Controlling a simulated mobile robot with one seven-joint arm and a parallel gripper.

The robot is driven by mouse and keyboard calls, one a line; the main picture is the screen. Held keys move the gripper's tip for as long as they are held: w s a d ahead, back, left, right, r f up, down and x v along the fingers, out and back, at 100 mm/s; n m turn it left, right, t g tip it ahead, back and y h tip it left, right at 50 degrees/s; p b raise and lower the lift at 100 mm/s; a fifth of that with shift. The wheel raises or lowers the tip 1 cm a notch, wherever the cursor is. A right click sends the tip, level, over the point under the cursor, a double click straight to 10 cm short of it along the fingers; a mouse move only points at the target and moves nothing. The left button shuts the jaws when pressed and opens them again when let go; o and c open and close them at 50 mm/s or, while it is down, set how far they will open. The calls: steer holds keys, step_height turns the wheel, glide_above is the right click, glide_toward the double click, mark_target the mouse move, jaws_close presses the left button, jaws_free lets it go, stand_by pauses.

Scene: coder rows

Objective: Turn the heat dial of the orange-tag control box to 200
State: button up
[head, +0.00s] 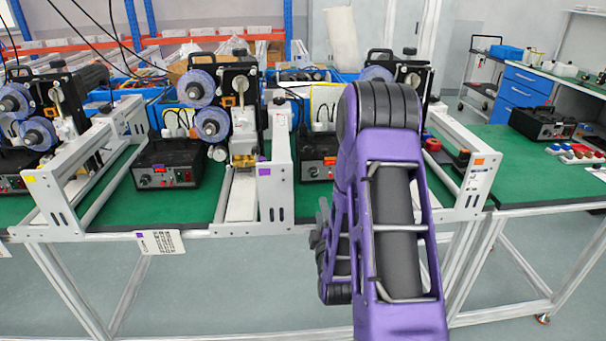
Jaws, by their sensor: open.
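An orange tag (479,161) is on the end plate of the right white machine frame (484,180). A black control box (317,165) with a lit red display stands inside that frame, partly hidden by my purple arm. Its dial is too small to read. A similar black box (168,165) with a red display stands to the left, in the frame bearing a purple tag (264,171). I cannot tell from a tag on the boxes themselves which is which. My gripper does not show; only my arm links fill the right middle.
The green bench (200,203) carries several machines with blue rolls (196,87). A yellow tag (31,178) marks the left frame. Another black box (543,122) and small coloured parts (575,152) are on the right bench. Floor in front is clear.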

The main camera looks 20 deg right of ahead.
mark_target(314, 174)
steer(key=x, duration=1.7)
steer(key=shift+f, duration=0.1)
steer(key=shift+s, duration=0.1)
jaws_close()
